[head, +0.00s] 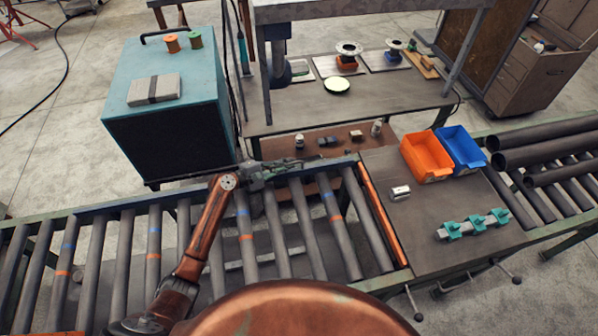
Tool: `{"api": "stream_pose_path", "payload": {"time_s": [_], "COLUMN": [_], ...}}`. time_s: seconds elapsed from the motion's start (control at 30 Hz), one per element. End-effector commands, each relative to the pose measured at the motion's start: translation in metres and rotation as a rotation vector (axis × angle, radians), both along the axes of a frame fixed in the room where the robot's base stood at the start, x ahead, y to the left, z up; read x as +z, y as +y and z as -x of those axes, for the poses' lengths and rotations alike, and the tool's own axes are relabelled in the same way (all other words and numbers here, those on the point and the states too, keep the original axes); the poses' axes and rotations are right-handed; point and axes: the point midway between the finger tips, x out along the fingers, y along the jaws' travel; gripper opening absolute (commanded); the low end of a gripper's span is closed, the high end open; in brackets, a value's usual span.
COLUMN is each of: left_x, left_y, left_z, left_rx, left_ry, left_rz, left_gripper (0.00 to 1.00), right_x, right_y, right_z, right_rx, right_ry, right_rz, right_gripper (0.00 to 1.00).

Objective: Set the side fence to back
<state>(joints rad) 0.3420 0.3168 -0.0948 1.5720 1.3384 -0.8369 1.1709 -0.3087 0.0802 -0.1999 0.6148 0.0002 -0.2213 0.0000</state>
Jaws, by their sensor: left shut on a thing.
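A long blue-grey rail, which looks like the side fence (335,164), runs along the far edge of the roller conveyor. My left gripper (285,166) is at this far edge, its fingers pointing right along the rail. It is shut on a part there that looks like the fence; the fingers and small fittings overlap, so the exact contact is hard to see. My right gripper is not in view.
The rollers (298,235) carry no pipe. An orange bar (383,215) edges the side table (430,280), with orange (427,157) and blue (461,150) bins and a teal-clamped part (474,225). A teal cabinet (170,85) and workbench (385,108) stand behind; dark pipes (545,140) lie right.

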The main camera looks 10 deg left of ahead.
Motion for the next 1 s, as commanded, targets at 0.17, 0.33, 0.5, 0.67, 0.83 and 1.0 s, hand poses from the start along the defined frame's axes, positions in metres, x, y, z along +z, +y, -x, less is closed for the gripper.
{"api": "stream_pose_path", "payload": {"time_s": [0.17,0.33,0.5,0.67,0.83,1.0], "left_x": [-0.001,0.000,0.000,0.000,0.001,0.006], "left_y": [0.002,0.001,-0.002,-0.002,0.004,0.025], "left_z": [0.000,0.000,0.000,0.000,0.004,0.021], "left_rx": [0.002,0.001,-0.002,-0.003,-0.001,-0.001], "left_ry": [0.001,0.000,0.000,-0.001,0.001,-0.001], "left_rz": [-0.002,-0.002,-0.002,-0.001,-0.002,-0.005], "left_gripper": [0.00,0.17,0.26,0.26,0.26,0.26], "right_x": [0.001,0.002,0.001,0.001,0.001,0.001], "right_y": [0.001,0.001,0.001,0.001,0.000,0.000], "right_z": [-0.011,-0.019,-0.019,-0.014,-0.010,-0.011], "right_rx": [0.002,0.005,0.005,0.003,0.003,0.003], "right_ry": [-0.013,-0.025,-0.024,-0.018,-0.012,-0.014], "right_rz": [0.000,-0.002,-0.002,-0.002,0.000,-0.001], "right_gripper": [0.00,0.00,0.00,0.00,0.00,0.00]}}
